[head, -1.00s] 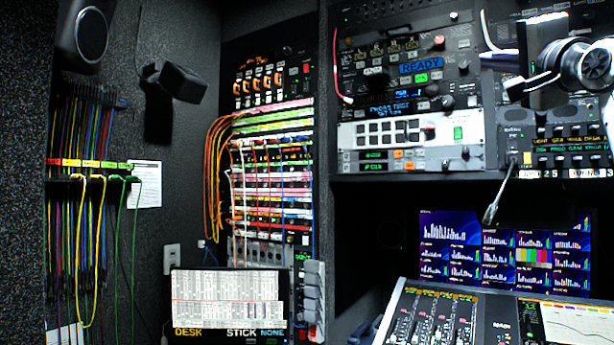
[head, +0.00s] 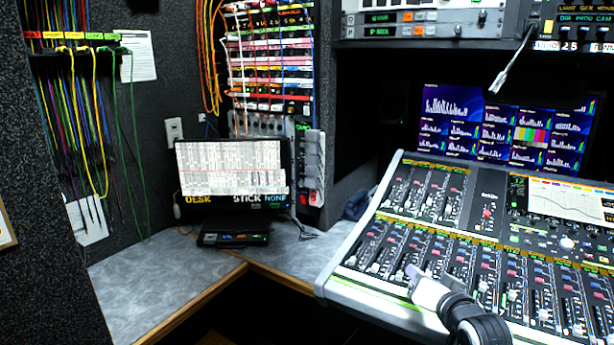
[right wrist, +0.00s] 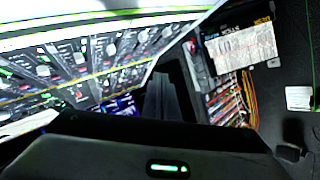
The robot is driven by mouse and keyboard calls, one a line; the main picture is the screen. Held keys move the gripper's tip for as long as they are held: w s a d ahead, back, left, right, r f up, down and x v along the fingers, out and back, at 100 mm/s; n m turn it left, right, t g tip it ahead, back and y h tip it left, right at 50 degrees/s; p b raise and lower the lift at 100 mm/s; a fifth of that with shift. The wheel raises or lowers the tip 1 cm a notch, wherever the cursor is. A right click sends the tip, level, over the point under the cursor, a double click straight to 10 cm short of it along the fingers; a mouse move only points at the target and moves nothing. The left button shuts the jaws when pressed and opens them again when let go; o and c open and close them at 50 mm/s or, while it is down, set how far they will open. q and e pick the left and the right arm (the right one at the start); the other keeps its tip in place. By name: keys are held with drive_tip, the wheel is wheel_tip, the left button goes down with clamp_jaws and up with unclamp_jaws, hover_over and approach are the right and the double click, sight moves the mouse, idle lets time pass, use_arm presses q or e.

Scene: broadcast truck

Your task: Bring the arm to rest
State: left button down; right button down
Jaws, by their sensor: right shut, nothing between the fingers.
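My right gripper (head: 413,272) shows in the head view at the lower right, over the front edge of the mixing console (head: 398,305). Its fingers point up and to the left, shut with nothing between them. In the right wrist view the closed fingers (right wrist: 160,82) stand near the middle, with the console at the left. I cannot tell how far the gripper is above the console. My left gripper is not in view.
A grey corner desk (head: 135,297) with a wooden edge has free room at the left. A small monitor (head: 232,168) stands at its back. Patch cables hang on the left wall. A gooseneck (head: 512,65) hangs down above the screens (head: 505,130).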

drive_tip(key=s+a+f+n+g, duration=0.2)
drive_tip(key=s+f, duration=0.7)
drive_tip(key=f, duration=0.1)
drive_tip(key=s+a+f+n+g, duration=0.1)
drive_tip(key=s+a+f, duration=0.1)
drive_tip(key=s+f, duration=0.75)
drive_tip(key=s+a+f+n+g, duration=0.1)
drive_tip(key=s+f, duration=0.2)
drive_tip(key=s, duration=0.4)
drive_tip(key=s+a+f+n+g, duration=0.1)
drive_tip(key=s+f, duration=0.2)
drive_tip(key=s, duration=0.4)
drive_tip(key=s+a+f+n+g+y, duration=0.1)
drive_tip(key=s+f, duration=0.3)
drive_tip(key=s, duration=0.4)
drive_tip(key=shift+a, duration=0.3)
